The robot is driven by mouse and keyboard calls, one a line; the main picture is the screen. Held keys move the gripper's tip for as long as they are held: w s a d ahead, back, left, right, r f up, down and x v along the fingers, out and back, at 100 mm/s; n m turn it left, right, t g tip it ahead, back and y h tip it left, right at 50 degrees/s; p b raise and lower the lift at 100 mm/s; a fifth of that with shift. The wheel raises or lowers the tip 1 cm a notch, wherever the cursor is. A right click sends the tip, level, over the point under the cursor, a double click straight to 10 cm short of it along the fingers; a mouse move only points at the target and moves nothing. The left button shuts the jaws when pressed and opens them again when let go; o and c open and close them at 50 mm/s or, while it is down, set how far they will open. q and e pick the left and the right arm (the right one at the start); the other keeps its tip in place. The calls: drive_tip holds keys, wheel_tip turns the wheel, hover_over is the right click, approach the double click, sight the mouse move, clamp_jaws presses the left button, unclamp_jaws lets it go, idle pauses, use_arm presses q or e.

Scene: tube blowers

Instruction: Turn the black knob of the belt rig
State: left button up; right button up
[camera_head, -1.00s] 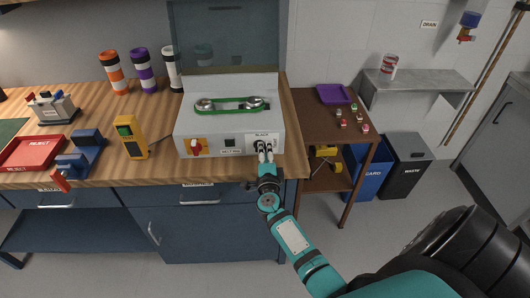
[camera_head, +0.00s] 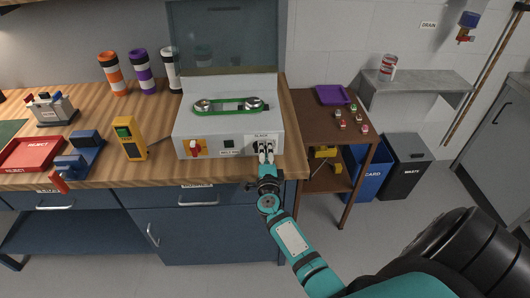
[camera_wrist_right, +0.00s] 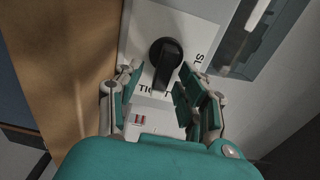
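The belt rig (camera_head: 215,127) is a grey box on the bench with a green belt (camera_head: 228,105) on top. Its black knob shows in the right wrist view (camera_wrist_right: 165,54) on a pale plate with partly hidden lettering. The knob's handle points down in that view, toward the gap between my fingers. My right gripper (camera_head: 265,154) is at the rig's front right. In the wrist view the gripper (camera_wrist_right: 158,92) is open, one finger on each side of the handle's line, with visible gaps to it. In the head view it mostly hides the knob. My left gripper is out of view.
A brown cart (camera_head: 310,128) stands right of the bench.

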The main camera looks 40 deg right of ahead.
drive_tip(key=v, duration=1.2)
drive_tip(key=shift+s, duration=0.1)
drive_tip(key=s+a+f+n+g+y, duration=0.1)
drive_tip(key=s+a+f+n+y, duration=0.3)
drive_tip(key=f, duration=0.6)
drive_tip(key=s+a+f+n+g+y, duration=0.25)
drive_tip(key=a+f+n, duration=0.35)
drive_tip(key=f, duration=0.4)
drive_tip(key=s+a+f+n+g+y, duration=0.1)
drive_tip(key=s+a+f+n+y, duration=0.25)
drive_tip(key=f+n, duration=0.45)
drive_tip(key=s+d+f+n+g, duration=0.1)
drive_tip(key=s+f+n+g, duration=0.2)
drive_tip(key=s+f, duration=0.3)
drive_tip(key=s+d+f+n+g, duration=0.2)
drive_tip(key=s+f, duration=0.4)
drive_tip(key=s, duration=0.9)
drive_tip(key=s+d+f+n+g, duration=0.1)
drive_tip(key=s+f+n+g, duration=0.3)
drive_tip(key=s, duration=0.6)
wheel_tip(320, 180, down, 3)
drive_tip(key=shift+s+d+r+g+b, duration=0.15)
drive_tip(key=shift+s+g+b, duration=0.05)
drive_tip(key=shift+g+b, duration=0.15)
